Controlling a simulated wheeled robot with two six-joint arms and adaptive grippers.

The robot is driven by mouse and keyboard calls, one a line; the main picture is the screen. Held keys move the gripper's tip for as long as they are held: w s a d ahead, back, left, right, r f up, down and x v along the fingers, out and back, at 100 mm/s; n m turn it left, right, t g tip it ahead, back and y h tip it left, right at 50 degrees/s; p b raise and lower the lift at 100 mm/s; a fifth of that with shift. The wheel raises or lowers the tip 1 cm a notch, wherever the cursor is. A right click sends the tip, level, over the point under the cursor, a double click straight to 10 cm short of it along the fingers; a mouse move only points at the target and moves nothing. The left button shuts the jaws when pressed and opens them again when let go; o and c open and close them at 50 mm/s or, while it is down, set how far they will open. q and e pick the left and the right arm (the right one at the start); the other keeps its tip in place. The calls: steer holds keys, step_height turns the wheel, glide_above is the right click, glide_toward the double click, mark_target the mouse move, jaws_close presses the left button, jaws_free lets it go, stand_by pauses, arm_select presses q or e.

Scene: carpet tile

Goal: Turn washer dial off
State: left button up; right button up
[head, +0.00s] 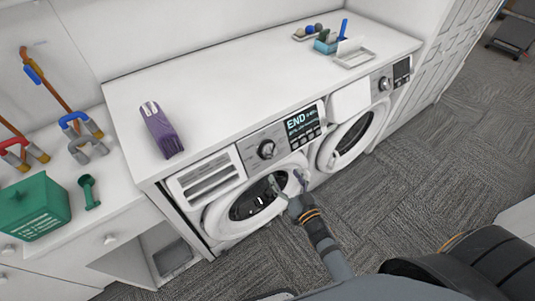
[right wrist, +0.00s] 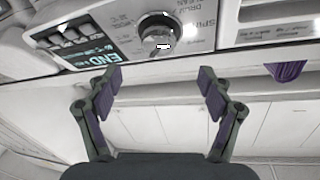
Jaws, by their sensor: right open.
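The left washer (head: 222,222) stands under the white counter. Its round silver dial (head: 266,149) is on the front panel, left of a dark display (head: 302,121) that reads END. In the right wrist view, upside down, the dial (right wrist: 156,35) shows beyond my fingertips, with panel lettering around it and the lit display (right wrist: 95,55) to its left. My right gripper (head: 286,179) is open and empty in front of the washer door, below the dial in the head view. Its two fingers (right wrist: 162,78) are spread apart and do not touch the dial. My left gripper is out of view.
A second washer (head: 352,138) stands to the right. On the counter (head: 235,85) are a purple brush-like item (head: 160,130) and a tray with small items (head: 355,55). A green bin (head: 35,208) and tools stand at the left. Carpet floor (head: 420,165) is open in front.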

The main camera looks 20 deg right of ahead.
mark_target(272, 155)
steer(key=w, duration=0.3)
steer(key=w+a, duration=0.1)
steer(key=w, duration=0.2)
steer(key=w+p, duration=0.1)
steer(key=w, duration=0.2)
steer(key=shift+w+a+f, duration=0.15)
steer(key=shift+a, duration=0.05)
steer(key=shift+w, duration=0.6)
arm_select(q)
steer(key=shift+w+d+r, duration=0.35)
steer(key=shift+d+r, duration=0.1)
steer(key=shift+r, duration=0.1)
arm_select(e)
steer(key=c, duration=1.1)
steer(key=shift+c, duration=0.2)
